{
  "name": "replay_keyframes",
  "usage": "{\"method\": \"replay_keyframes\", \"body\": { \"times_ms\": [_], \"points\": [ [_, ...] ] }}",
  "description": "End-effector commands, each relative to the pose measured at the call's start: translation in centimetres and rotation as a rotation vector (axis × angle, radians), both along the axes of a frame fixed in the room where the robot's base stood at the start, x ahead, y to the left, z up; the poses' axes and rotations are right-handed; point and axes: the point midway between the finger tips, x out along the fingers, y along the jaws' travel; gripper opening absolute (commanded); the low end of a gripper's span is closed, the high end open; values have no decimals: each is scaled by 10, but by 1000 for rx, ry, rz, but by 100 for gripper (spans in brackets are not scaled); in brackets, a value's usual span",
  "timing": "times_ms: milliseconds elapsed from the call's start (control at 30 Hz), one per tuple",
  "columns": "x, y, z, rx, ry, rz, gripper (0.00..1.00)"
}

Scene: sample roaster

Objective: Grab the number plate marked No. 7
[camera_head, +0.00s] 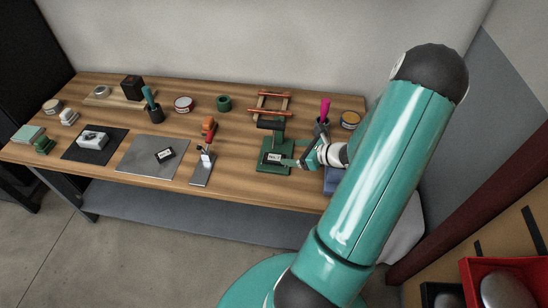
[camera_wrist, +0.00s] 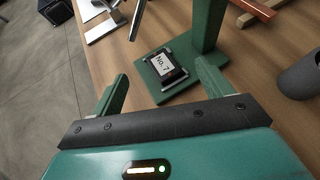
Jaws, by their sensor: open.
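The number plate marked No. 7 (camera_wrist: 163,65) is a small black plate with a white label. In the head view the plate (camera_head: 273,157) shows small on the stand's base (camera_head: 264,168). My gripper (camera_wrist: 162,77) is open and empty, with green fingers to the left and right of the plate in the wrist view. The fingers look short of the plate, not touching it. In the head view my gripper (camera_head: 298,161) is just right of the stand.
Another black plate with a white label (camera_head: 165,155) lies on a grey mat (camera_head: 140,166). A grey-based tool with a red-orange handle (camera_head: 201,172) stands left of the green stand. A dark cup with a pink handle (camera_head: 322,125) and an orange-railed rack (camera_head: 270,104) are behind.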

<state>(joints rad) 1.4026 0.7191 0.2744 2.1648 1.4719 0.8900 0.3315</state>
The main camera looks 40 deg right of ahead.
Motion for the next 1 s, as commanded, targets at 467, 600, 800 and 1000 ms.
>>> {"method": "replay_keyframes", "body": {
  "times_ms": [467,600,800,1000],
  "points": [
    [18,4,-45,0,0,0,79],
    [38,9,-56,3,0,1,79],
    [63,14,-69,0,0,0,79],
    [66,15,-71,-2,1,-1,79]
  ]
}}
